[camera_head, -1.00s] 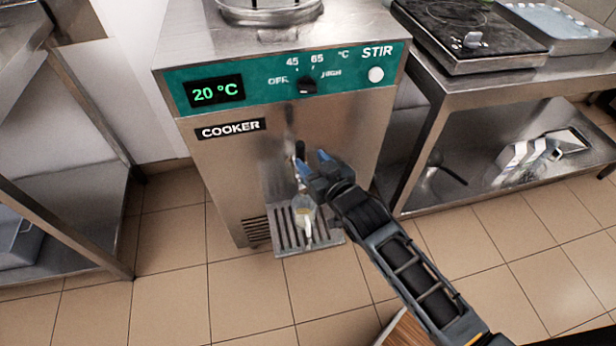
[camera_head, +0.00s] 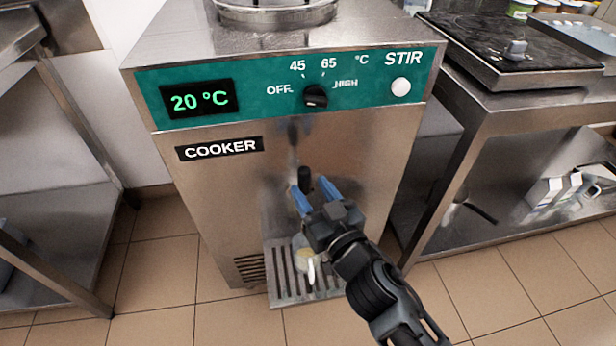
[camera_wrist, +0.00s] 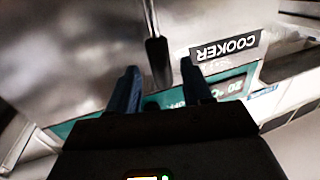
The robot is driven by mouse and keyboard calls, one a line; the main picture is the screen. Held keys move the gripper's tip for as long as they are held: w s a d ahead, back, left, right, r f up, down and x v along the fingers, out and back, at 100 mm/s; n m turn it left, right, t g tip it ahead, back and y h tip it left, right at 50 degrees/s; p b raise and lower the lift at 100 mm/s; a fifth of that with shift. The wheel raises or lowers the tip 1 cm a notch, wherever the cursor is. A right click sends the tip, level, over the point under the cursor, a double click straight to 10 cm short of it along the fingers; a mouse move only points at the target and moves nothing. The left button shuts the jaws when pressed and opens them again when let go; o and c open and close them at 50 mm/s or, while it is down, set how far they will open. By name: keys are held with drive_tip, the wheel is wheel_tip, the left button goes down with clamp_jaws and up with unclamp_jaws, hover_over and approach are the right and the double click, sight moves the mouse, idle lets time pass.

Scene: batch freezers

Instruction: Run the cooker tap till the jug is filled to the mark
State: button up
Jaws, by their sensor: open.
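The steel cooker (camera_head: 220,190) shows 20 °C on its display (camera_head: 200,100). Its black tap lever (camera_head: 305,178) stands out from the front, and it also shows in the wrist view (camera_wrist: 157,58). My gripper (camera_head: 315,188) is open, with its blue fingers either side of the lever; I cannot tell whether they touch it. The jug (camera_head: 302,250) stands on the slatted drip tray (camera_head: 283,290) below, partly hidden by my gripper. It has something yellowish and a pale handle-like part showing. Its mark and its fill level cannot be made out.
The dial (camera_head: 315,96) and the white STIR button (camera_head: 401,87) sit on the green panel above. A steel table (camera_head: 480,120) with a black hob (camera_head: 490,45) stands at the right. A steel shelf unit (camera_head: 50,200) stands at the left.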

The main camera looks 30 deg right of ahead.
sight(307, 186)
drive_tip(key=shift+w, duration=1.85)
drive_tip(key=shift+c, duration=0.4)
clamp_jaws()
